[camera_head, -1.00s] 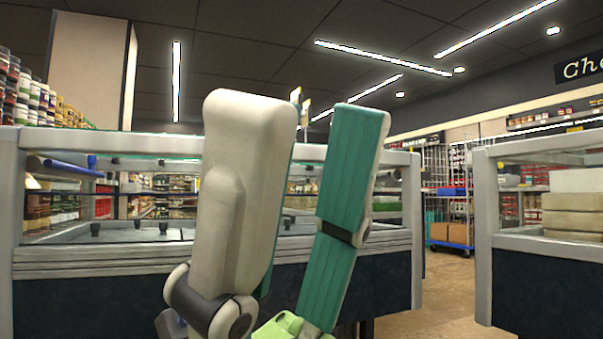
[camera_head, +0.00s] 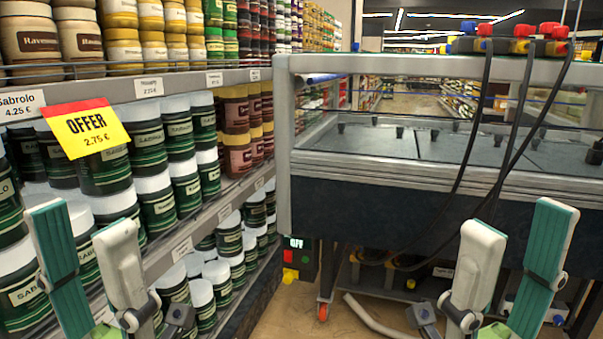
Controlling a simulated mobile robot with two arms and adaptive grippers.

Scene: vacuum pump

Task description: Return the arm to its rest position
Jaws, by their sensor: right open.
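Dark hoses (camera_head: 478,110) hang from red and blue valves (camera_head: 535,38) over the cabinet. A small box with a display reading OFF (camera_head: 297,258) stands below. Floor (camera_head: 275,315) shows between the arms.

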